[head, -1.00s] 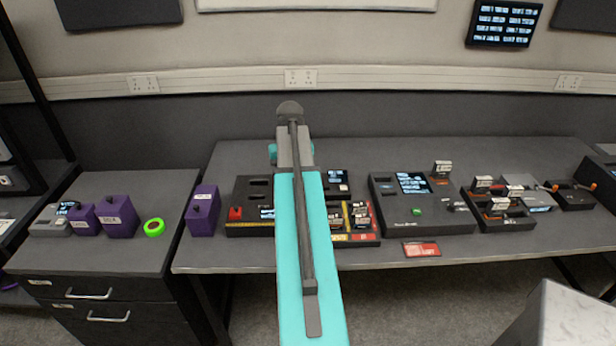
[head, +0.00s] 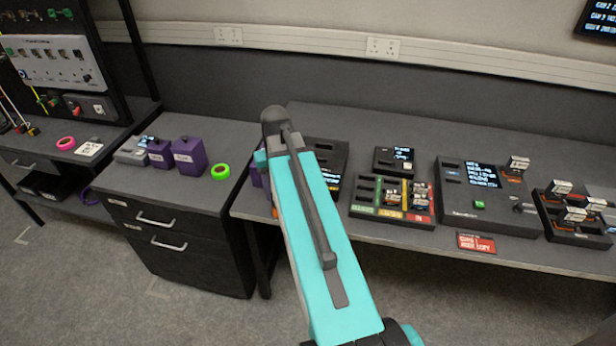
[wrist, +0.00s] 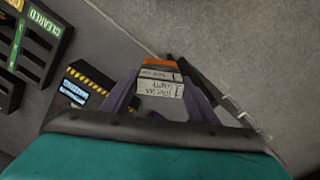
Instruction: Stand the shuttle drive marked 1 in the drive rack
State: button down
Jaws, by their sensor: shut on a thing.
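In the wrist view my gripper (wrist: 160,84) is shut on a small drive (wrist: 160,88) with an orange end and white labels. A 1 seems to show on the label; the rest of the print is too small to read surely. The drive is held clear of the bench top, over grey floor in that view. A tray with green, yellow and red lanes (head: 364,210) also holds drives. I cannot tell which is the drive rack.
A dark console with a screen (head: 455,215) stands between the trays, with a red card (head: 476,243) in front. A striped device (wrist: 88,78) shows near my gripper.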

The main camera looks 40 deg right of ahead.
jog(key=w+a+f+n+b, duration=0.1)
jog(key=a+f, duration=0.3)
jog(key=a, duration=0.4)
jog(key=w+a+f+n+b, duration=0.2)
jog(key=a+f+b, duration=0.1)
jog(key=a, duration=0.5)
jog(key=w+a+f+n+b, duration=0.1)
jog(key=w+a+f+b, duration=0.1)
jog(key=a, duration=0.7)
notch_tip(320, 180, down, 3)
jog(key=shift+w+r+n+b, duration=0.15)
jog(key=shift+w+n+b, duration=0.15)
jog(key=shift+b, duration=0.15)
jog(key=shift+s+a, duration=0.1)
jog(key=shift+s, duration=0.05)
